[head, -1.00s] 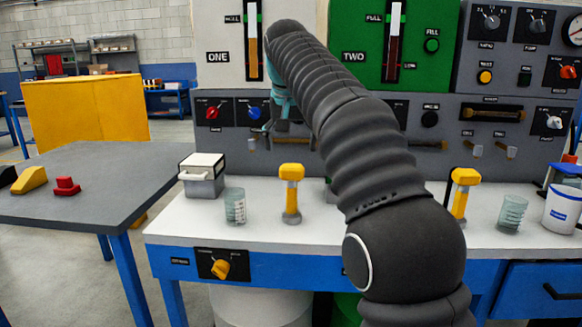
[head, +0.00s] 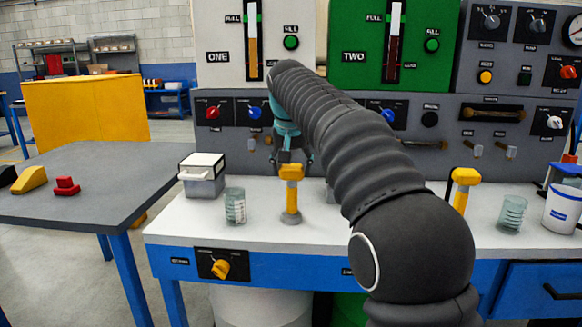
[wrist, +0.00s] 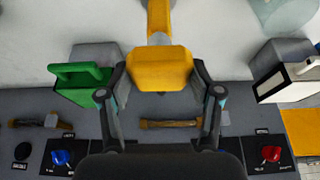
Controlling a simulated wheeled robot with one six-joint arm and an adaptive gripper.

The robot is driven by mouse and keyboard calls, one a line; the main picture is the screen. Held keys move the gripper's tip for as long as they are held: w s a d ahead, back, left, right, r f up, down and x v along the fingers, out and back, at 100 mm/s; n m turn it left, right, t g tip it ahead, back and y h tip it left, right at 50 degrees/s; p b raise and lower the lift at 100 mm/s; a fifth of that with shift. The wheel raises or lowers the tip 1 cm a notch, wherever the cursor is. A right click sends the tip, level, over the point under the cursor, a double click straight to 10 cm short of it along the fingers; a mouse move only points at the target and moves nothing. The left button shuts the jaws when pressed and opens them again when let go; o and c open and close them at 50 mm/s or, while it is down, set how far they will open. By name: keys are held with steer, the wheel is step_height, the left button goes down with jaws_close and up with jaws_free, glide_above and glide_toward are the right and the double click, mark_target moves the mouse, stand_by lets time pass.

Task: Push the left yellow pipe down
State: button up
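The left yellow pipe (head: 291,203) stands upright on the white worktop, with a wider yellow head on top. My gripper (head: 291,163) is right above it, pointing down, with the fingers at the level of the pipe's head. In the wrist view the yellow head (wrist: 158,68) lies between the two fingertips of my gripper (wrist: 158,75), which are spread on either side of it. The gaps there are small, and I cannot tell whether the fingers touch it.
A white-lidded grey box (head: 202,178) and a clear beaker (head: 235,207) stand left of the pipe. A green-lidded box (wrist: 85,82) shows in the wrist view. The grey panel (head: 345,135) with knobs rises behind. Another beaker (head: 511,214) stands at right.

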mark_target(292, 201)
jaws_close()
step_height(292, 201, down, 9)
steer(key=b, duration=0.4)
steer(key=shift+f+b, duration=0.1)
steer(key=shift+b, duration=0.3)
steer(key=o, duration=0.7)
jaws_free()
steer(key=v, duration=1.1)
steer(key=shift+s+r, duration=0.15)
steer(key=shift+r, duration=0.4)
steer(key=shift+d, duration=0.1)
